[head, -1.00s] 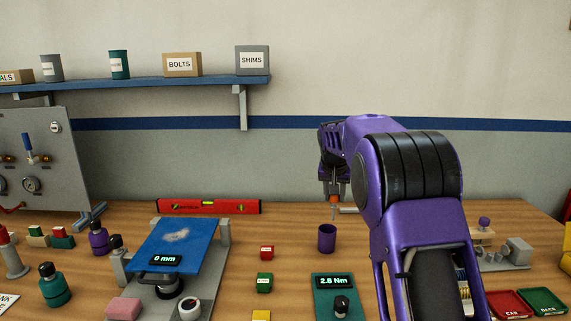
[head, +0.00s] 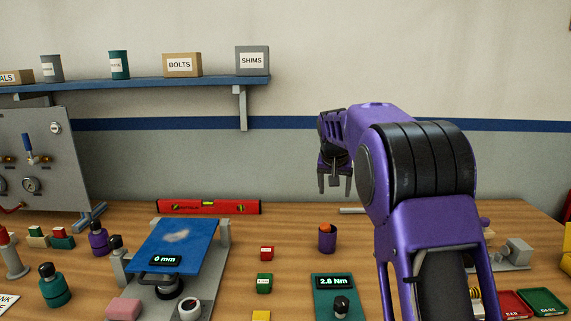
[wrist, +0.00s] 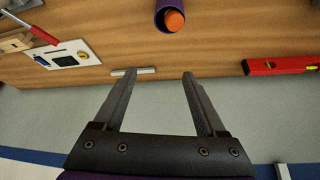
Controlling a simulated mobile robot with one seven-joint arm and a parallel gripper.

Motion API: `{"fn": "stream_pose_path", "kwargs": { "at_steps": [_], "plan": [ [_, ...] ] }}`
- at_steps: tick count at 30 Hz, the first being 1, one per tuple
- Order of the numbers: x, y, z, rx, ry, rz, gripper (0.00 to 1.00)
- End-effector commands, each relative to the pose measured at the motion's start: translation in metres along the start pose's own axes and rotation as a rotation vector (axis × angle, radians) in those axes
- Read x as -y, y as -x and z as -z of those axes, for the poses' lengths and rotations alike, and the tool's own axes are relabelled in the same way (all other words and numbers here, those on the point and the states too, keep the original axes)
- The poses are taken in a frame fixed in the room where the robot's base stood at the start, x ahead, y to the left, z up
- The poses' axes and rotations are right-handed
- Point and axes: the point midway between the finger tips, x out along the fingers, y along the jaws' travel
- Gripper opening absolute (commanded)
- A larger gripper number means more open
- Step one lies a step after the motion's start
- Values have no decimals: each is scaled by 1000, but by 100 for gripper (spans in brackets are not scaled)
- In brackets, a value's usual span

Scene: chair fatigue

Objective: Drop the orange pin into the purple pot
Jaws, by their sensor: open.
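The purple pot (head: 327,240) stands upright on the wooden bench, right of the small red and green blocks. The orange pin (head: 325,228) is inside it, with its orange end showing at the rim. The wrist view also shows the pot (wrist: 160,22) with the round orange end of the pin (wrist: 174,21) in its mouth. The rest of the pin is hidden in the pot. My gripper (head: 335,190) is open and empty, above and behind the pot. In the wrist view my gripper (wrist: 159,74) has its fingers spread with nothing between them.
A red spirit level (head: 208,206) lies along the back of the bench. A blue plate (head: 178,243) on a stand is at left. A teal torque box (head: 335,295) stands in front of the pot. A grey bar (head: 352,210) lies behind it.

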Motion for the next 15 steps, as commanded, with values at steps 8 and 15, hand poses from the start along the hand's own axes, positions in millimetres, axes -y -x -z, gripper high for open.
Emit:
{"fn": "stream_pose_path", "kwargs": {
  "at_steps": [8, 15],
  "plan": [
    [1, 73, 1, -4, 0, 2, 73],
    [0, 121, 1, -3, 0, 2, 73]
  ]
}}
